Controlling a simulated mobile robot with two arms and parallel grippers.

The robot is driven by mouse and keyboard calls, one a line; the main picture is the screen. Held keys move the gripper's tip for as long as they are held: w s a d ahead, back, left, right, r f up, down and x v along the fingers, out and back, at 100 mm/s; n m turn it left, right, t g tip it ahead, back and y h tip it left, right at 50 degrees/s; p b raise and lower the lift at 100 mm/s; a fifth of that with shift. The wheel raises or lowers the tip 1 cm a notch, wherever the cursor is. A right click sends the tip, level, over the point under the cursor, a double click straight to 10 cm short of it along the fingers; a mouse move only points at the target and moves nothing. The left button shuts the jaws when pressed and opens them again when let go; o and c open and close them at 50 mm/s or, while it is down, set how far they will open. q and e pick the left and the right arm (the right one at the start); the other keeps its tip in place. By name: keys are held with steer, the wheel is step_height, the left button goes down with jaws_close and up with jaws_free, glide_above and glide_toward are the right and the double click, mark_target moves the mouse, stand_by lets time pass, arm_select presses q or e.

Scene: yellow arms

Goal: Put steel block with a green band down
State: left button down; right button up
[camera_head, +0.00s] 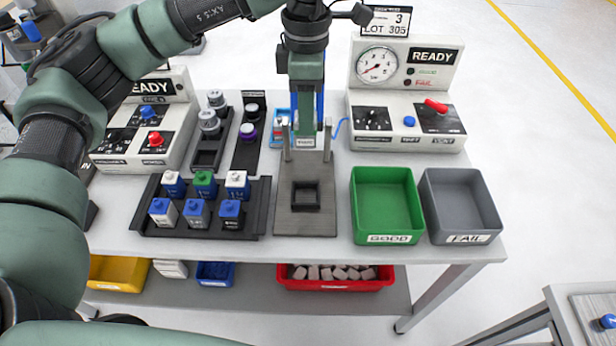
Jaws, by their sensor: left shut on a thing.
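My left gripper (306,140) reaches down over the back of a steel fixture plate (306,225), between two upright posts. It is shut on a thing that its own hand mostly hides. A small pale labelled face (305,143) shows below the hand; I cannot make out a green band on it. The plate has an empty dark square pocket (305,196) in front of the gripper. A black rack (255,215) to the left holds several blocks with blue, white and green tops, including a green-topped one (204,184). My right gripper is not in view.
A green GOOD bin (387,240) and a grey FAIL bin (463,239) stand empty to the right. A gauge station (405,95) stands behind them. Another station (145,130) and narrow holders with knobbed weights (209,125) are at the left. A lower shelf carries bins.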

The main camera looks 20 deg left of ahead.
arm_select(q)
step_height(320, 180, down, 17)
steer(key=p, duration=0.4)
steer(key=shift+s, duration=0.1)
steer(key=shift+f, duration=0.3)
steer(key=shift+f+b, duration=0.2)
steer(key=shift+b, duration=0.1)
steer(key=c, duration=0.9)
jaws_free()
steer(key=shift+r, duration=0.15)
